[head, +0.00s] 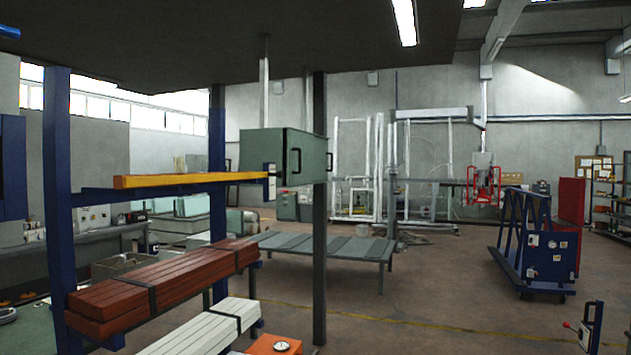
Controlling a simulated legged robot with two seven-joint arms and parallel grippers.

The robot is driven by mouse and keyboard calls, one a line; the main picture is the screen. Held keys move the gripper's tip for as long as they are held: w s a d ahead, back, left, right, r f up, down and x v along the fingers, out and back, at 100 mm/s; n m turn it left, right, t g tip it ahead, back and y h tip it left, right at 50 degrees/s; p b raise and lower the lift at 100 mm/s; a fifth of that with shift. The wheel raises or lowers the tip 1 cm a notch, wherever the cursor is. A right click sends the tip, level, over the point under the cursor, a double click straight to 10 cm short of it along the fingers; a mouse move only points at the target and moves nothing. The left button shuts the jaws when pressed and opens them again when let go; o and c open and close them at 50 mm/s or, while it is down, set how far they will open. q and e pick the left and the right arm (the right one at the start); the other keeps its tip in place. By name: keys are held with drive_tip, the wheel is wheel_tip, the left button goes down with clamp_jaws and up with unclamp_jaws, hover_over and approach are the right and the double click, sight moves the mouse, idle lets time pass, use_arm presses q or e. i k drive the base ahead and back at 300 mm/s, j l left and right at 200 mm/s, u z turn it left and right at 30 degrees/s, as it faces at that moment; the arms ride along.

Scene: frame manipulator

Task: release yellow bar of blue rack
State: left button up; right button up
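A yellow bar (190,180) lies level across the upper part of the blue rack (57,190) on the left. The bar rests along a blue arm of the rack. Its right end is beside a small light-coloured block (270,182) near a grey-green box. I cannot tell how the bar is held there. Neither of my grippers shows in the head view.
Reddish-brown beams (165,285) and white beams (205,330) lie on lower levels. A grey-green box (283,157) is by a dark post (319,250). A low table (325,248) stands behind. A wheeled blue frame (535,245) stands right. The floor between is clear.

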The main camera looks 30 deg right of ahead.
sight(129, 183)
drive_tip(key=z, duration=0.55)
drive_tip(key=i+l, duration=0.2)
drive_tip(key=i, duration=0.3)
drive_tip(key=i+l, duration=0.25)
drive_tip(key=i, duration=0.25)
drive_tip(key=i+l, duration=0.2)
drive_tip(key=i, duration=0.25)
drive_tip(key=i+l, duration=0.2)
drive_tip(key=i, duration=0.3)
drive_tip(key=i+l, duration=0.25)
drive_tip(key=i, duration=0.25)
drive_tip(key=i+l, duration=0.2)
drive_tip(key=i, duration=0.3)
drive_tip(key=i+l, duration=0.25)
drive_tip(key=i, duration=0.25)
